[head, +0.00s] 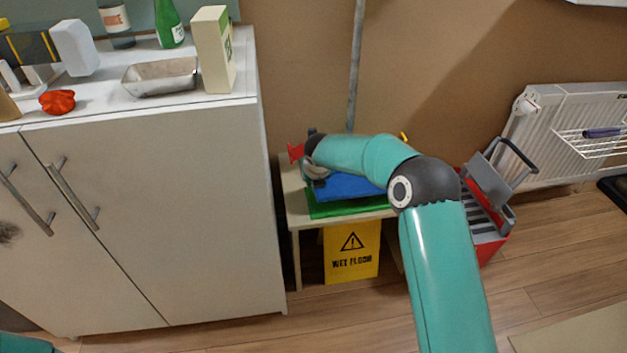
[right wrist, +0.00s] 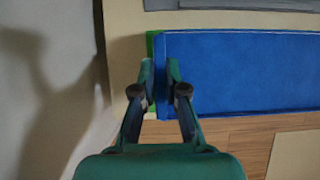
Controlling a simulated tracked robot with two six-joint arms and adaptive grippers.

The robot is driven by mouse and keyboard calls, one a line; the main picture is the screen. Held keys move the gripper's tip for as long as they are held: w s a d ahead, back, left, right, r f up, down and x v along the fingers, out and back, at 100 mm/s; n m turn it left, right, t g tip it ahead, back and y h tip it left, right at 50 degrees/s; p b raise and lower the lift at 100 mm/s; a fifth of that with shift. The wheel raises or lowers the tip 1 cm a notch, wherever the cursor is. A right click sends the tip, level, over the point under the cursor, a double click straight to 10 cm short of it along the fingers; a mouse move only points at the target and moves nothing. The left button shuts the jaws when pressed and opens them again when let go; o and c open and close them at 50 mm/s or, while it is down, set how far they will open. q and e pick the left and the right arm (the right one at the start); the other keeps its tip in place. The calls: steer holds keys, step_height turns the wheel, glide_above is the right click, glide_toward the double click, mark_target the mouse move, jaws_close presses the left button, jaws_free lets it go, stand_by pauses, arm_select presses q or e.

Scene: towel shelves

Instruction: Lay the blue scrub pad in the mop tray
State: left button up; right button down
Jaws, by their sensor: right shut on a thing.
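The blue scrub pad (head: 350,187) lies over a green pad (head: 325,208) on a small low table in the head view. My right gripper (right wrist: 160,70) is shut on the pad's left end. In the head view my arm covers part of both pads. A red and grey mop bucket (head: 488,230) with a slatted top stands right of the table, partly behind my arm. I cannot tell which thing is the mop tray. My left gripper is out of view.
A white cabinet (head: 160,200) stands close on the left, with a metal tray (head: 160,78), a box and bottles on top. A yellow wet floor sign (head: 351,262) is under the table. A radiator (head: 570,110) is on the back wall.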

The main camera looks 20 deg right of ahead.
steer(key=shift+r+p, duration=0.1)
steer(key=shift+p, duration=0.8)
stand_by(0.6)
steer(key=shift+f, duration=0.3)
steer(key=shift+f+b, duration=0.6)
steer(key=shift+f, duration=0.65)
steer(key=shift+f+b, duration=0.5)
steer(key=shift+f, duration=0.55)
stand_by(1.2)
steer(key=c, duration=1.1)
jaws_free()
steer(key=shift+c, duration=0.2)
